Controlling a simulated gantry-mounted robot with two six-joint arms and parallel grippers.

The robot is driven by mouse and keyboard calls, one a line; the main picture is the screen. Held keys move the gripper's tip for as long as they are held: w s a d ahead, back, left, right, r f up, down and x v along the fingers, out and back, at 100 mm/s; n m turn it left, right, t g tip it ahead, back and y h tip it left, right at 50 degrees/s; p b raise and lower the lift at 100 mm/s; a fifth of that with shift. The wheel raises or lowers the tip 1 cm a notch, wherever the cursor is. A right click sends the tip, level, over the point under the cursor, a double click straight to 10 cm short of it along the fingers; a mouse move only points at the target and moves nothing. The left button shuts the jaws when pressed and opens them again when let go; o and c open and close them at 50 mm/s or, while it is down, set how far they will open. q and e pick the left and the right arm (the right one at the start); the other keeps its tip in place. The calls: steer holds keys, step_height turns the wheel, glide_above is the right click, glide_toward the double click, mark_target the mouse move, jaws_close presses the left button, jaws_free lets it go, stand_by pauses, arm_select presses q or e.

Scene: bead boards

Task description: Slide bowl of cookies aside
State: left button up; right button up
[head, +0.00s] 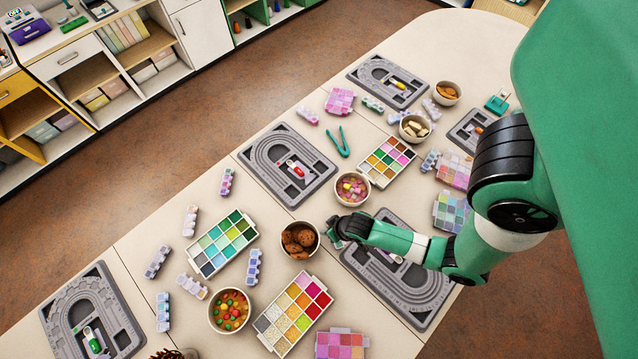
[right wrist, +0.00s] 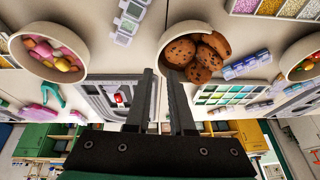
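The bowl of cookies is a white bowl (head: 301,257) filled with dark-speckled brown cookies (head: 298,237), left of my right gripper in the head view. My right gripper (head: 333,229) is low over the table, close to the bowl's right side. In the right wrist view its two fingers (right wrist: 160,78) have a narrow gap between them and nothing shows gripped. The white bowl (right wrist: 170,50) lies just beyond the fingertips there, with the right finger overlapping its lower edge. I cannot tell whether a finger touches it. My left gripper does not show.
A bowl of pink and yellow sweets (head: 352,202) stands above right, a bowl of colourful candies (head: 231,328) below left. Bead trays (head: 294,316) (head: 222,243) flank the cookies. A grey bead board (head: 418,311) lies under my right arm. Bare table shows left of the cookie bowl.

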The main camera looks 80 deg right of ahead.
mark_target(317, 231)
steer(key=b+x, duration=0.3)
steer(key=x, duration=0.7)
steer(key=shift+b, duration=0.3)
jaws_close()
stand_by(0.9)
